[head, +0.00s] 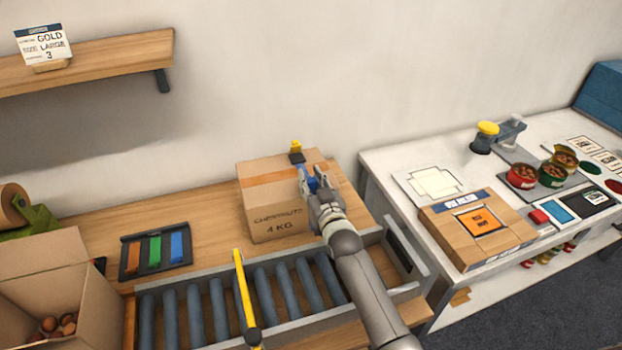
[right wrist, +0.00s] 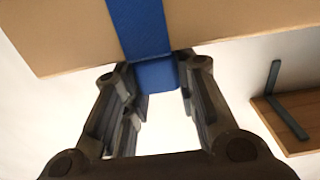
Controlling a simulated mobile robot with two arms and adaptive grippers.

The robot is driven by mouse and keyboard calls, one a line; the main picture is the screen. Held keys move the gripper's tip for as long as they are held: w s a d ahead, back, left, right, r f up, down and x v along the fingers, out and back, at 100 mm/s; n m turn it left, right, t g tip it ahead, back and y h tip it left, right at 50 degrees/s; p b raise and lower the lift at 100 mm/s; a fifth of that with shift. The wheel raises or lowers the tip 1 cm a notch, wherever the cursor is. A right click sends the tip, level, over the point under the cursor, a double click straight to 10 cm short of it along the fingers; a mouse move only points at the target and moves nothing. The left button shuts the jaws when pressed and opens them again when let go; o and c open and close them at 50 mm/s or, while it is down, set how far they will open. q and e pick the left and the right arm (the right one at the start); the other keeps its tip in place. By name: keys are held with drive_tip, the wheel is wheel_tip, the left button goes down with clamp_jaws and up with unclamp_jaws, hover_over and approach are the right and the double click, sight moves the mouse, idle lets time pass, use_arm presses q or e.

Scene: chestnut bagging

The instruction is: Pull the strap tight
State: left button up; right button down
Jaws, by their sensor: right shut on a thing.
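A closed cardboard box (head: 275,225) marked "CHESTNUTS 4 KG" stands on the wooden bench behind the roller conveyor, with brown tape across its top. My right gripper (head: 312,182) is at the right side of the box top. A blue strap (right wrist: 140,25) runs along the box in the right wrist view, and its end lies between the fingers of my right gripper (right wrist: 158,85), which is shut on it. In the head view my gripper hides most of the strap. A small yellow and black piece (head: 296,152) sits at the box's back edge. My left gripper is out of view.
A rack (head: 128,260) with orange, green and blue strips lies left of the box. The roller conveyor (head: 175,318) with a yellow bar (head: 245,295) is in front. An open carton (head: 50,265) of chestnuts stands far left. The white table (head: 400,165) at right is crowded.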

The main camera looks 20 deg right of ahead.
drive_tip(key=shift+w, duration=0.3)
drive_tip(key=c, duration=1.1)
unclamp_jaws()
drive_tip(key=shift+w, duration=0.1)
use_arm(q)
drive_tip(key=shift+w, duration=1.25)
use_arm(e)
drive_tip(key=s, duration=1.2)
drive_tip(key=shift+d, duration=0.2)
